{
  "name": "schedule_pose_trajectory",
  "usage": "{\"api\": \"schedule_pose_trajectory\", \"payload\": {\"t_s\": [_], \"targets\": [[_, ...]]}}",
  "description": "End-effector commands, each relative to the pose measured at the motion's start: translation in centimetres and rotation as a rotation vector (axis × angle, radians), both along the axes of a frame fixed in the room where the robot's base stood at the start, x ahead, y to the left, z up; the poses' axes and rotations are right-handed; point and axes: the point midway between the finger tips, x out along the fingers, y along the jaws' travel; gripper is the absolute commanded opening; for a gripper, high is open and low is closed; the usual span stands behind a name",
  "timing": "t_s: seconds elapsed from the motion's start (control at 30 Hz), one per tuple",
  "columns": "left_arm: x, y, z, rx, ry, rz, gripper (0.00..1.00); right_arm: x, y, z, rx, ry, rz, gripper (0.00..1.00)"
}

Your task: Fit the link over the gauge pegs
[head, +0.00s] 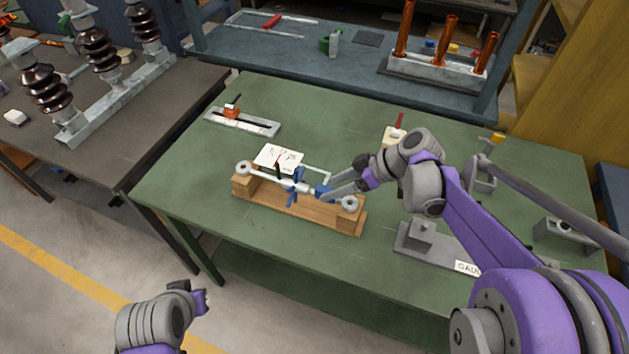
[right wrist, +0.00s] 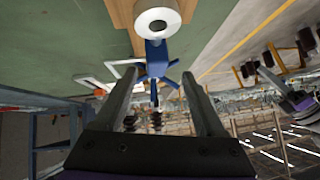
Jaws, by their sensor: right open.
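The link (head: 296,187) is a bar with a pale ring at each end and blue parts near its middle. It rests on a wooden cradle (head: 290,211) on the green table. My right gripper (head: 326,193) is at the link's right half. In the right wrist view its open fingers (right wrist: 162,82) are on either side of the blue part (right wrist: 155,62), with one ring (right wrist: 157,20) beyond. The gauge (head: 412,245), a grey base with a block and a partly covered label, is partly hidden by my right arm. My left gripper (head: 197,299) is low at the left, away from the table.
A white card (head: 278,157) stands behind the link. A slotted grey plate with an orange slider (head: 231,113) lies at the back left. A grey bracket (head: 566,235) stands at the right. A blue bench (head: 310,62) with copper rods is behind. The table's left front is clear.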

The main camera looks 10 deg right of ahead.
Motion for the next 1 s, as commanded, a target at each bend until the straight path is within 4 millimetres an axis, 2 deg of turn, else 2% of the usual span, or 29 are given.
{"api": "schedule_pose_trajectory", "payload": {"t_s": [0.6, 0.87, 1.0], "targets": [[0.1, 0.0, 0.2, 0.0, -0.001, 0.0, 0.0, 2.4, 4.6, -4.8, -0.001, 0.0, -0.001, 0.72], [0.1, 0.0, 0.2, 0.0, -0.001, 0.0, 0.0, 2.5, 4.7, -5.0, -0.001, 0.001, -0.003, 0.72], [0.1, 0.0, 0.2, 0.0, -0.001, 0.0, 0.0, 2.5, 4.7, -5.0, -0.001, 0.001, -0.003, 0.47]]}}
